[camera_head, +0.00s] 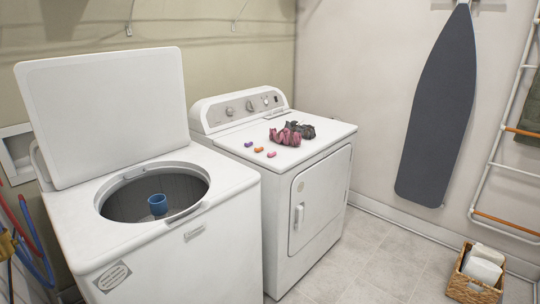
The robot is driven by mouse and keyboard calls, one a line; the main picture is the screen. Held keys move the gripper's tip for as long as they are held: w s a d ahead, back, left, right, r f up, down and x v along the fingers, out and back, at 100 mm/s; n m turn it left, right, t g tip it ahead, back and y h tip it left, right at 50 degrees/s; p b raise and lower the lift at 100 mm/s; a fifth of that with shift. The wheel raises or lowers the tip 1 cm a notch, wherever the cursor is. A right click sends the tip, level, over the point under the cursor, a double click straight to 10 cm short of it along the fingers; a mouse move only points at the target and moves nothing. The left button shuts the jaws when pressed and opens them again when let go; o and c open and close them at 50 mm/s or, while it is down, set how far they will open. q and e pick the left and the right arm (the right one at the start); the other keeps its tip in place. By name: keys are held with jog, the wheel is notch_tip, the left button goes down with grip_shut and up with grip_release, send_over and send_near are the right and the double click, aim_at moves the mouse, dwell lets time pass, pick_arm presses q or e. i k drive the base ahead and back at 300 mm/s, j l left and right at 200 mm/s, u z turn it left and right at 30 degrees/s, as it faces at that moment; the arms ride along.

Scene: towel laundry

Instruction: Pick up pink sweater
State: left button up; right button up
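A crumpled pink garment (286,137), which looks like the pink sweater, lies on top of the white dryer (232,140). A dark grey or black crumpled cloth (304,131) lies against its right side; where one ends and the other begins is hard to tell. Neither of my grippers shows in the head view.
A washer (225,176) with its lid (105,112) raised stands left of the dryer. Several small coloured pieces, one orange (258,149), lie on the dryer's front left. An ironing board (438,110) hangs on the wall. A wicker basket (463,288) stands on the open floor at right.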

aim_at(285, 135)
jog(key=i+l+u, duration=0.15)
jog(key=u, duration=0.2)
jog(key=i+l+u, duration=0.15)
jog(key=u, duration=0.2)
jog(key=i+l+u, duration=0.15)
jog(key=u, duration=0.15)
jog(key=l, duration=0.1)
